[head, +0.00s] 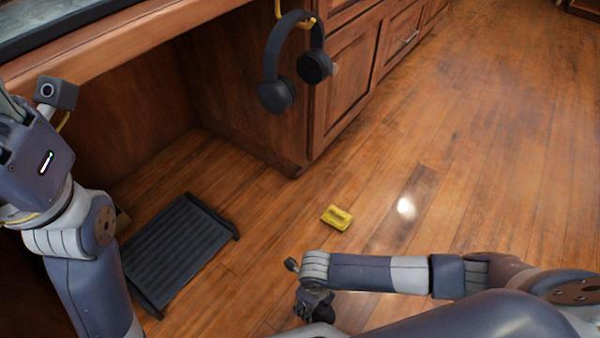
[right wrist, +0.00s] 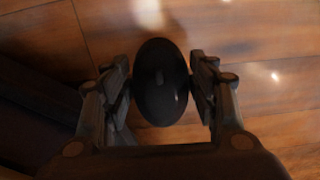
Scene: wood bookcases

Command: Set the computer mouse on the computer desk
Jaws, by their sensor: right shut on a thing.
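The computer mouse (right wrist: 160,95) is black and oval. In the right wrist view it sits between the two fingers of my right gripper (right wrist: 162,88), which is shut on it. In the head view my right gripper (head: 314,306) is low at the bottom centre, above the wood floor; the mouse is hard to make out there. The computer desk (head: 130,38) is at the upper left, with a wooden front edge and a dark top, only partly in view. My left arm is at the left edge, its hand cut off, so its fingers are hidden.
Black headphones (head: 275,88) hang from a yellow hook on the desk's side. A black ribbed footrest (head: 178,250) lies on the floor below the desk. A small yellow object (head: 337,217) lies on the floor. The floor (head: 500,130) to the right is clear.

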